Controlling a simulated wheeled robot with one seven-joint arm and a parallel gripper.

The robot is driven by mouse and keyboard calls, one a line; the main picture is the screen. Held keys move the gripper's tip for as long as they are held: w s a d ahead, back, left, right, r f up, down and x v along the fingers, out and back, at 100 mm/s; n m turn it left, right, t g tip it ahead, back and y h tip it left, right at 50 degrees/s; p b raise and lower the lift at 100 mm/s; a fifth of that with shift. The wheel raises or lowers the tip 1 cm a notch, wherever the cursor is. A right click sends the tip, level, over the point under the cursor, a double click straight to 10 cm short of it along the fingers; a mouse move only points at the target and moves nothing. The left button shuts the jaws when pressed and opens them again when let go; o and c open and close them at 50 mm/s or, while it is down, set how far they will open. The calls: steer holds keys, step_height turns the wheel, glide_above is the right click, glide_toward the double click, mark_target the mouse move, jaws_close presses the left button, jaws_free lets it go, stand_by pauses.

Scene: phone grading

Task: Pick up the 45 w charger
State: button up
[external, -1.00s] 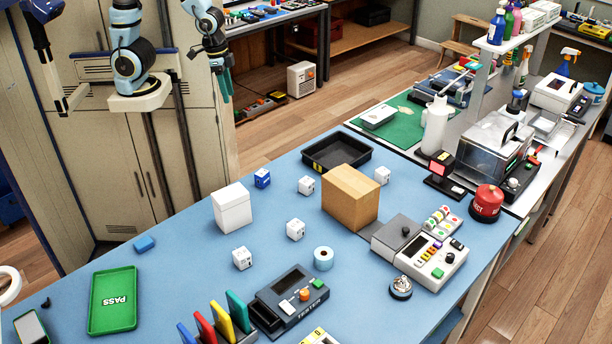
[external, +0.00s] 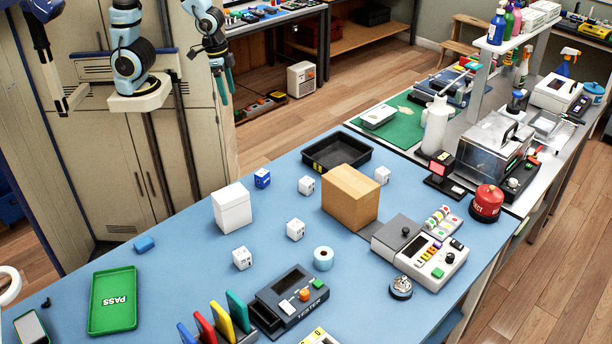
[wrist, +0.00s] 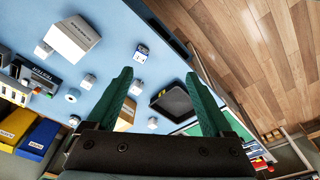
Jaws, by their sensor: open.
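Several small charger cubes stand on the blue table: a blue one with a white face (external: 262,178) and white ones at the back middle (external: 306,185), right of the cardboard box (external: 382,175), at the centre (external: 295,230) and nearer the front (external: 242,258). Their markings are too small to read, so I cannot tell which is the 45 W charger. My gripper (external: 223,88) hangs at the upper left, beyond the table's far edge, apart from all the cubes. In the wrist view my gripper (wrist: 159,76) has its green fingers spread and empty; the blue cube (wrist: 141,53) shows ahead.
A white box (external: 232,208) and a cardboard box (external: 350,198) stand among the cubes. A black tray (external: 337,152) lies behind, a green PASS tray (external: 112,300) at the left. A tester (external: 292,297) and a roll (external: 323,258) are in front. The table's left middle is mostly clear.

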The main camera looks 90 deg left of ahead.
steer(key=w+d+f+m+b, duration=0.35)
steer(key=w+f+b, duration=0.55)
steer(key=w, duration=0.3)
steer(key=m+g+b, duration=0.2)
steer(key=m+b, duration=0.1)
steer(key=b, duration=0.4)
glide_above(307, 180)
step_height(307, 180, down, 9)
steer(key=shift+s+r, duration=0.1)
step_height(307, 180, down, 10)
steer(key=p, duration=0.3)
steer(key=shift+f, duration=0.2)
steer(key=shift+c, duration=0.2)
jaws_close()
